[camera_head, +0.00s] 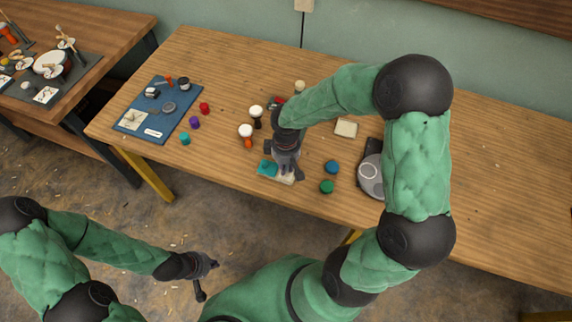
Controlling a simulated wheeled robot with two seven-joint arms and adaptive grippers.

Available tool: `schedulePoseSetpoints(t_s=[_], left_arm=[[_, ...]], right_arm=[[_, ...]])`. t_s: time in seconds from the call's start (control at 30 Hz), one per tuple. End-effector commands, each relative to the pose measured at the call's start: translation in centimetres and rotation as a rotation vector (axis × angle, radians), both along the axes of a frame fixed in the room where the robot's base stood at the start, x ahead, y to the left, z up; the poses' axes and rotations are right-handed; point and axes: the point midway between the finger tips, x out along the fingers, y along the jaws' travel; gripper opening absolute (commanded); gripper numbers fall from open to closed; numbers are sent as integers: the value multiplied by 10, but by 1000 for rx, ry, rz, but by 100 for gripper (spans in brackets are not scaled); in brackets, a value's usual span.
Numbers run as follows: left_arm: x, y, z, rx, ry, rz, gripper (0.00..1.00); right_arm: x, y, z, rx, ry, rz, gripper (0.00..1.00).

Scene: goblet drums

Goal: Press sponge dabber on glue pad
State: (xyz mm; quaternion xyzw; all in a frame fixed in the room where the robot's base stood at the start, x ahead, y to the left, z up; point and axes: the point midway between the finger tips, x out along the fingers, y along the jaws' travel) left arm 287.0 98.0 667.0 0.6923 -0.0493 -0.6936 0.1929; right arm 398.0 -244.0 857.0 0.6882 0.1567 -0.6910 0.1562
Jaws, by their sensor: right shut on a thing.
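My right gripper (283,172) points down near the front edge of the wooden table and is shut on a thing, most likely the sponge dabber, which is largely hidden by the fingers. Directly under and beside the fingers lies a pale flat pad (288,179), likely the glue pad, with a teal block (267,168) at its left side. I cannot tell whether the held thing touches the pad. My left gripper (207,280) hangs empty over the floor in front of the table, its fingers apart.
Two small goblet drums (256,111) (246,131) stand left of my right gripper. Blue (332,167) and green (327,186) round pieces and a grey disc device (371,176) lie to its right. A cream block (346,128) and blue mat (158,132) lie farther off. The table's right side is clear.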

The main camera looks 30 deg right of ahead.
Motion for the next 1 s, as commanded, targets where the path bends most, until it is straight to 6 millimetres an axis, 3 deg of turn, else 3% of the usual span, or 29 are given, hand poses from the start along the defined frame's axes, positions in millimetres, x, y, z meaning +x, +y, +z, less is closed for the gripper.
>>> schedulePoseSetpoints(t_s=[0.8, 1.0], left_arm=[[0, 0, 48, 0, 0, 0, 0], [0, 0, 52, 0, 0, 0, 0]], right_arm=[[2, 0, 61, -1, -5, 0, 0], [1, 0, 66, -1, -4, 0, 0]])
